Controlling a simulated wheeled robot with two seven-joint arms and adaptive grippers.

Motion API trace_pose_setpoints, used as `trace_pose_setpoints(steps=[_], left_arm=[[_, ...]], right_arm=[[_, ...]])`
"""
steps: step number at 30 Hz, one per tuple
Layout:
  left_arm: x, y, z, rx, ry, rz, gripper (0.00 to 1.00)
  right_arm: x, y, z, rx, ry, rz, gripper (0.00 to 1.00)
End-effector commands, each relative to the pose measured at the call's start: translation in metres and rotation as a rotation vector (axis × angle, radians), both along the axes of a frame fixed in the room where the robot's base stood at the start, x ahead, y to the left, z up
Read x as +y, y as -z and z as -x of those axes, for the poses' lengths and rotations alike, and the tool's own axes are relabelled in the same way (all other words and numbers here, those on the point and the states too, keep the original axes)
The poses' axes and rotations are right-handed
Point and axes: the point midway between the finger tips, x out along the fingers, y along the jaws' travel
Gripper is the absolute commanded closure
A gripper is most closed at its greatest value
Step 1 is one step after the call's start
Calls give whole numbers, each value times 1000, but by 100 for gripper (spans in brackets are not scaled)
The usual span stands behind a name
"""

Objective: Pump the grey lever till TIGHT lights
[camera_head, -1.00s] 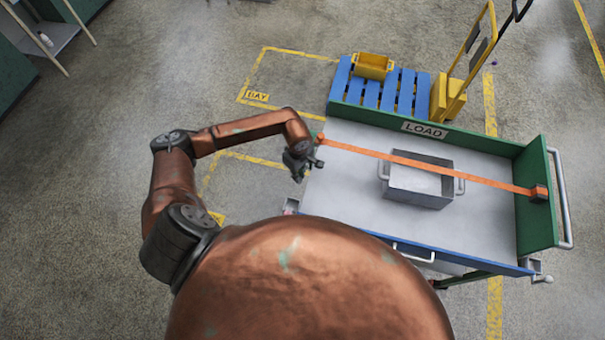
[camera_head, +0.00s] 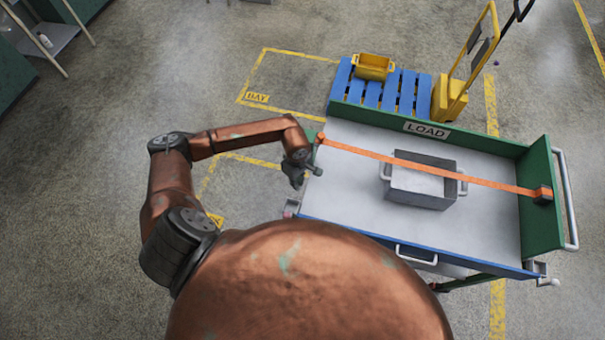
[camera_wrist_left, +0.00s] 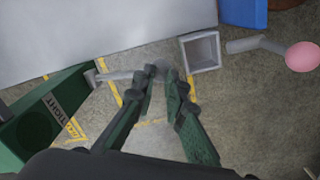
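The grey lever (camera_wrist_left: 122,76) sticks out from a green housing (camera_wrist_left: 75,95) at the left of the left wrist view. The housing bears the word TIGHT and a round lamp (camera_wrist_left: 35,130), which looks dark. My left gripper (camera_wrist_left: 162,76) has its two green fingers closed in around the lever's free end, with the rounded tip between them. In the head view my left gripper (camera_head: 296,172) is at the left end of the cart (camera_head: 350,200), below the strap's left end. An orange strap (camera_head: 430,169) runs across the cart over a grey bin (camera_head: 420,186). My right gripper is out of view.
A green board marked LOAD (camera_head: 427,130) edges the cart's far side. Behind it are a blue pallet (camera_head: 385,92), a yellow bin (camera_head: 373,66) and a yellow truck (camera_head: 450,97). A pink ball-ended handle (camera_wrist_left: 302,57) shows in the wrist view.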

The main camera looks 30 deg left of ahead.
Motion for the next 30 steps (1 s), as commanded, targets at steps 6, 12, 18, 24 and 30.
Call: trace_pose_setpoints(steps=[6, 12, 18, 24, 30], left_arm=[[-1, 14, 2, -1, 0, 0, 90], [-2, 27, 6, -1, 0, 0, 90], [-3, 31, 8, -1, 0, 0, 90], [-3, 30, 8, 0, 0, 1, 90], [-3, 37, 9, 1, 0, 0, 90]], right_arm=[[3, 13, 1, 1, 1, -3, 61], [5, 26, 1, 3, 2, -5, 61], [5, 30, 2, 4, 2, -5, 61], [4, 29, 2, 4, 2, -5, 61], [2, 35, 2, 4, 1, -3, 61]])
